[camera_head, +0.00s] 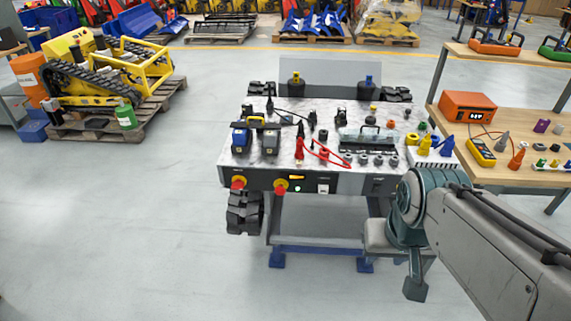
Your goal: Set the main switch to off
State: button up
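The front panel (345,184) of the metal-topped carrier bench faces me. It carries two red knobs on yellow backings: a left knob (238,183) and a second knob (281,187) to its right. Either could be the main switch; the setting of neither can be read at this size. A small green light or button (297,189) and a pale square fitting (323,188) sit further right. My arm reaches in from the lower right, and its end, seemingly my gripper (415,289), hangs low to the right of the panel, apart from it. Its fingers cannot be made out.
The bench top (228,160) holds batteries, red cables, connectors and a clear-lidded case. A black track wheel (244,213) sticks out below its left end. A wooden workbench (480,172) stands at right. The floor (130,240) in front and left is clear.

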aim_at(237, 184)
jog(key=u, duration=0.4)
jog(key=i, duration=1)
jog(key=z, duration=0.25)
